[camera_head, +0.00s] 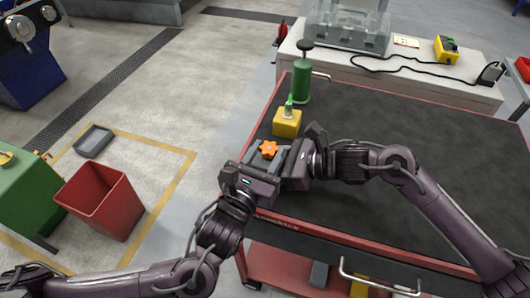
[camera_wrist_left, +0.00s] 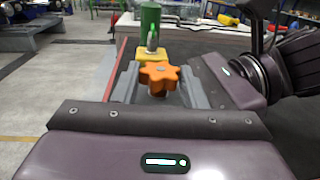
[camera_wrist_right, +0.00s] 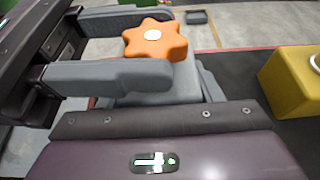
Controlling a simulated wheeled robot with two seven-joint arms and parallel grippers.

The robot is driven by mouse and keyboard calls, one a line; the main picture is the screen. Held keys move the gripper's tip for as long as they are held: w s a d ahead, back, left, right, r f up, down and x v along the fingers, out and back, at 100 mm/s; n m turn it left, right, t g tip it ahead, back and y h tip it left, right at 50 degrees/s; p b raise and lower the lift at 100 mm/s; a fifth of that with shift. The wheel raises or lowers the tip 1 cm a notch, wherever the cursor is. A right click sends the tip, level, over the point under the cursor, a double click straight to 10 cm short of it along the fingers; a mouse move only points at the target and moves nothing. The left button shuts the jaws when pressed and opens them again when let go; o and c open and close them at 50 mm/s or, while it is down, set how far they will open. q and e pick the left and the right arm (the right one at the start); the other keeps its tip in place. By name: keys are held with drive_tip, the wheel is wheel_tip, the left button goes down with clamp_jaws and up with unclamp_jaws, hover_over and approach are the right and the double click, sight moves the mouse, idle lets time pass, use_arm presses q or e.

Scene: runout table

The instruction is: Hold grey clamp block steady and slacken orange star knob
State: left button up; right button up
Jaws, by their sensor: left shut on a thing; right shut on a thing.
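The orange star knob (camera_head: 267,149) sits on top of the grey clamp block (camera_wrist_right: 168,88) at the table's left edge. My left gripper (camera_head: 264,156) is shut on the knob. Its grey fingers lie on either side of the knob in the left wrist view (camera_wrist_left: 158,76), and they cross the right wrist view from the left. My right gripper (camera_head: 283,158) comes in from the right, below the knob, and is shut on the clamp block. The block and the right fingertips are largely hidden behind the left fingers.
A yellow block (camera_head: 287,122) with a green-topped fitting stands just behind the clamp block, close to the right gripper. A green cylinder (camera_head: 301,80) stands beyond it. The dark tabletop (camera_head: 430,130) to the right is bare. A red bin (camera_head: 100,203) stands on the floor at left.

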use_arm(q)
drive_tip(key=shift+r, duration=0.15)
idle(0.3)
drive_tip(key=o, duration=0.7)
drive_tip(key=shift+o, duration=1.3)
drive_tip(key=shift+s, duration=0.1)
